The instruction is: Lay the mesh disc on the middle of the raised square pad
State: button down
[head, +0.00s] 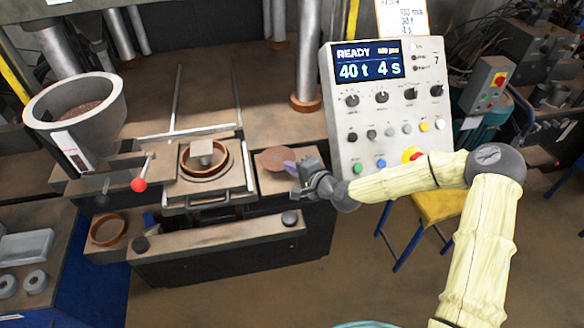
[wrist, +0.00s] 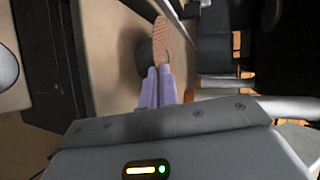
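The mesh disc (head: 274,160) is a thin, round, reddish-brown sheet over the brown surface to the right of the ring-shaped mould. My gripper (head: 291,168) comes from the right, its purple fingers at the disc's right edge. In the wrist view the fingers (wrist: 157,72) are closed together, and the disc (wrist: 161,42) sticks out past their tips, seen nearly edge-on. It appears pinched by its rim; its height above the surface is hard to judge. A small grey square block (head: 202,148), perhaps the raised square pad, sits inside the mould ring (head: 186,165) with nothing on it.
A control panel (head: 377,115) reading READY, 40 t, 4 s stands close behind my arm. A grey bucket (head: 110,105) and a red-knobbed lever (head: 139,184) are at left. Steel posts rise behind. A loose brown ring (head: 108,231) lies at front left.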

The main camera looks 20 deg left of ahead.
notch_tip(320, 180, up, 6)
jog(key=p, duration=0.4)
jog(key=shift+r, duration=0.2)
dwell(1.4)
